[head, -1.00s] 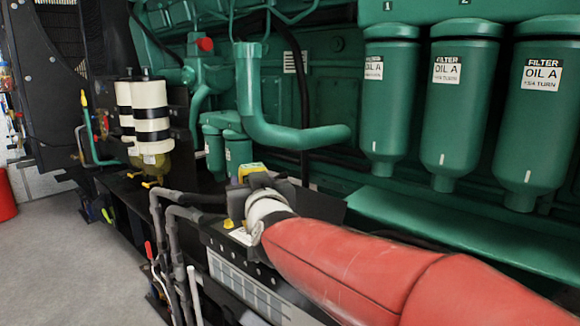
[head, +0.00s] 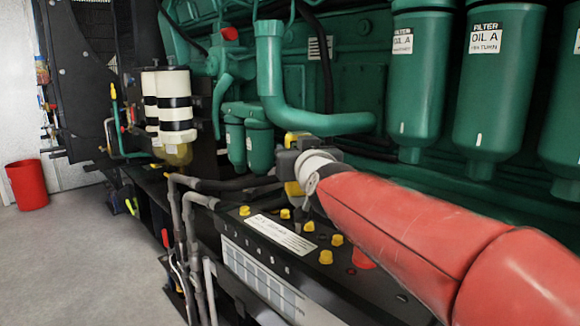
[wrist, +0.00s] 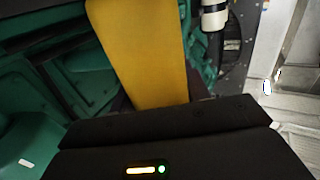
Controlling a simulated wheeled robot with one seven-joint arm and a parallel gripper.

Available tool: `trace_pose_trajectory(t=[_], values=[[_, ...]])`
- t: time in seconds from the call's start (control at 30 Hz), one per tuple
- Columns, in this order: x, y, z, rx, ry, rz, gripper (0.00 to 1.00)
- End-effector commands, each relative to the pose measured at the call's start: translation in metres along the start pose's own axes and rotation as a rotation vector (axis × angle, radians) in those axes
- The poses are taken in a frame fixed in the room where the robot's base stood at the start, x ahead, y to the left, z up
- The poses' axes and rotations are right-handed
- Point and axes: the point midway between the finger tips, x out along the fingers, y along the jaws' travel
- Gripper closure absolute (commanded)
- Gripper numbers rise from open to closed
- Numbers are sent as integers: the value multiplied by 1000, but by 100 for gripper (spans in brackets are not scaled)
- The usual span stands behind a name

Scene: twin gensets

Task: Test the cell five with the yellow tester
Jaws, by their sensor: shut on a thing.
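The yellow tester (head: 293,188) is held in my gripper (head: 292,165), above the far end of a black battery. It shows above and below the dark jaws in the head view. In the wrist view a broad yellow face of the tester (wrist: 140,50) stands beyond my black gripper housing (wrist: 170,140). The battery (head: 232,228) has several yellow cell caps (head: 326,257) on top, a white label (head: 280,235) and small numbers along its near top edge. I cannot tell surely which cap is cell five. The tester's lower end appears near the caps; contact is unclear.
Green oil filters (head: 415,85) hang at the right, and a green pipe (head: 300,115) runs behind my gripper. Grey hoses (head: 185,215) stand left of the battery. A red terminal cover (head: 362,258) is beside my arm. Open floor lies left, with a red bin (head: 27,185).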

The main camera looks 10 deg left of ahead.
Motion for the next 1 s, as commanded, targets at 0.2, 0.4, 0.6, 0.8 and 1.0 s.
trace_pose_trajectory(t=[0.2,0.4,0.6,0.8,1.0], values=[[7,10,2,1,6,-11,89],[14,22,3,-2,4,-7,89],[19,34,-5,-1,0,8,89],[24,41,-5,-3,1,10,89],[26,46,-4,-2,1,7,89]])
